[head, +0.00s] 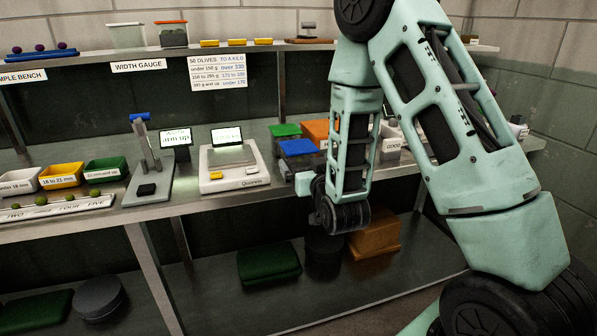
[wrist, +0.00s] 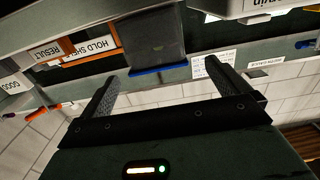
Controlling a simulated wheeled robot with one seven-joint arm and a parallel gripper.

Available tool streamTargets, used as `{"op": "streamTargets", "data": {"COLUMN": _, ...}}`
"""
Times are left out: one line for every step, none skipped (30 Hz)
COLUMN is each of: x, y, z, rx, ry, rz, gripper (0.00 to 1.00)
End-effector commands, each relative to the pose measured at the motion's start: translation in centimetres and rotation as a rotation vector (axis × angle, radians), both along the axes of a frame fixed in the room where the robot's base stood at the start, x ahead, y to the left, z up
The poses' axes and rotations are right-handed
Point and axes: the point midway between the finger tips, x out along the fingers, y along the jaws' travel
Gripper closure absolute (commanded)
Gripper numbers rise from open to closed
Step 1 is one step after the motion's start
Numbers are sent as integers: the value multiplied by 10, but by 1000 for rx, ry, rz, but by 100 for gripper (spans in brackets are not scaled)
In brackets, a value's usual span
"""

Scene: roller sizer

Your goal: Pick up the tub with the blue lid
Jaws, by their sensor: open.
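The tub with the blue lid (head: 297,147) stands on the bench to the right of the scale, beside a green-lidded tub (head: 285,130). My arm's wrist hides the area just in front of it in the head view. In the wrist view, which looks upside down, the dark tub body (wrist: 156,30) and its blue lid edge (wrist: 158,70) lie ahead, between the lines of my two fingers. My gripper (wrist: 161,72) is open, with nothing seen between the fingers. I cannot tell how far the fingertips are from the tub.
A white scale (head: 230,167) stands left of the tubs. An orange box (head: 316,131) is behind and right, partly hidden by my arm. A "HOLD SHELF" label (wrist: 90,48) and an orange strip show beside the tub in the wrist view. A shelf (head: 240,47) runs above the bench.

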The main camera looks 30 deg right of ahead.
Motion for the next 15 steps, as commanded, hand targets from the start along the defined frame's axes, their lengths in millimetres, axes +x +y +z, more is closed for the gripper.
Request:
{"op": "streamTargets", "data": {"x": 3, "y": -1, "z": -5, "rx": -1, "ry": -6, "rz": 0, "gripper": 0}}
{"op": "streamTargets", "data": {"x": 4, "y": -1, "z": -5, "rx": -1, "ry": -6, "rz": 0, "gripper": 0}}
{"op": "streamTargets", "data": {"x": 6, "y": -2, "z": -5, "rx": -1, "ry": -6, "rz": 0, "gripper": 0}}
{"op": "streamTargets", "data": {"x": 7, "y": -2, "z": -5, "rx": -1, "ry": -7, "rz": 0, "gripper": 0}}
{"op": "streamTargets", "data": {"x": 9, "y": -2, "z": -5, "rx": -1, "ry": -6, "rz": 0, "gripper": 0}}
{"op": "streamTargets", "data": {"x": 10, "y": -3, "z": -5, "rx": -1, "ry": -7, "rz": 1, "gripper": 0}}
{"op": "streamTargets", "data": {"x": 11, "y": -3, "z": -4, "rx": -1, "ry": -6, "rz": 1, "gripper": 0}}
{"op": "streamTargets", "data": {"x": 12, "y": -3, "z": -4, "rx": -1, "ry": -6, "rz": 1, "gripper": 0}}
{"op": "streamTargets", "data": {"x": 13, "y": -4, "z": -3, "rx": 0, "ry": -5, "rz": 2, "gripper": 0}}
{"op": "streamTargets", "data": {"x": 16, "y": -5, "z": -1, "rx": -1, "ry": -4, "rz": 2, "gripper": 0}}
{"op": "streamTargets", "data": {"x": 22, "y": -6, "z": 2, "rx": -1, "ry": -2, "rz": 1, "gripper": 0}}
{"op": "streamTargets", "data": {"x": 26, "y": -8, "z": 2, "rx": 0, "ry": -1, "rz": 2, "gripper": 0}}
{"op": "streamTargets", "data": {"x": 29, "y": -9, "z": 2, "rx": -1, "ry": -1, "rz": 2, "gripper": 0}}
{"op": "streamTargets", "data": {"x": 32, "y": -9, "z": 2, "rx": -1, "ry": -1, "rz": 2, "gripper": 0}}
{"op": "streamTargets", "data": {"x": 34, "y": -10, "z": 2, "rx": -1, "ry": -1, "rz": 2, "gripper": 0}}
